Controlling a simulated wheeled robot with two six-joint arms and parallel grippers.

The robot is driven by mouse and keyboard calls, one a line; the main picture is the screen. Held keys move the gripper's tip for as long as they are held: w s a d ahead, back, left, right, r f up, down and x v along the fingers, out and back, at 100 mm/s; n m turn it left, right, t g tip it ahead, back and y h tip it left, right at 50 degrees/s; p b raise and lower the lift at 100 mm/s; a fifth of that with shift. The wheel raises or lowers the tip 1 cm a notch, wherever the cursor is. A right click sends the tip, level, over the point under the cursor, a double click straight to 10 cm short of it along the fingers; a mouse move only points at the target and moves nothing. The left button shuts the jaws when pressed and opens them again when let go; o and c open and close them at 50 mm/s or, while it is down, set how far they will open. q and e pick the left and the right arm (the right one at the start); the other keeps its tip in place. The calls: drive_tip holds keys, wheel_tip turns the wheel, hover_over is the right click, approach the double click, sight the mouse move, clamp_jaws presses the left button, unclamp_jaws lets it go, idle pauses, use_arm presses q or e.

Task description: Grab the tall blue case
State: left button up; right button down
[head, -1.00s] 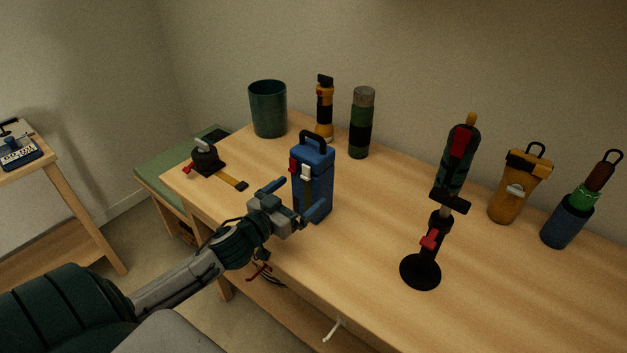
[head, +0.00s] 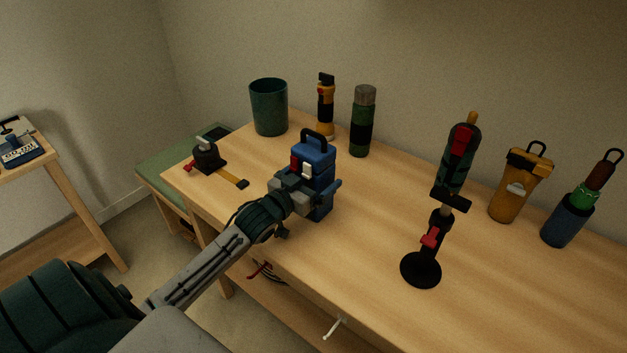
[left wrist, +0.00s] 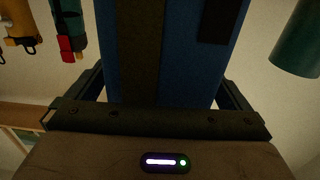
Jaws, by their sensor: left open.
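The tall blue case (head: 319,160) stands upright on the wooden table, with a black handle on top and red and white latches on its side. My left gripper (head: 312,188) is at the front of the case, its fingers open on either side of the body. In the left wrist view the blue case (left wrist: 195,50) fills the middle between the two fingers (left wrist: 165,95), close to the palm. Contact with the fingers cannot be told. The lower front of the case is partly hidden by the gripper. My right gripper is not in view.
A dark green cup (head: 269,108), a yellow flashlight (head: 326,105) and a green bottle (head: 362,120) stand behind the case. A black stand (head: 421,268) is to the right, with an orange container (head: 518,187) beyond. A black clamp (head: 207,158) lies left. Table (head: 350,250) is clear in front.

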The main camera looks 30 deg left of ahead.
use_arm(q)
drive_tip(key=c, duration=1.3)
drive_tip(key=shift+c, duration=0.3)
drive_tip(key=shift+r, duration=0.15)
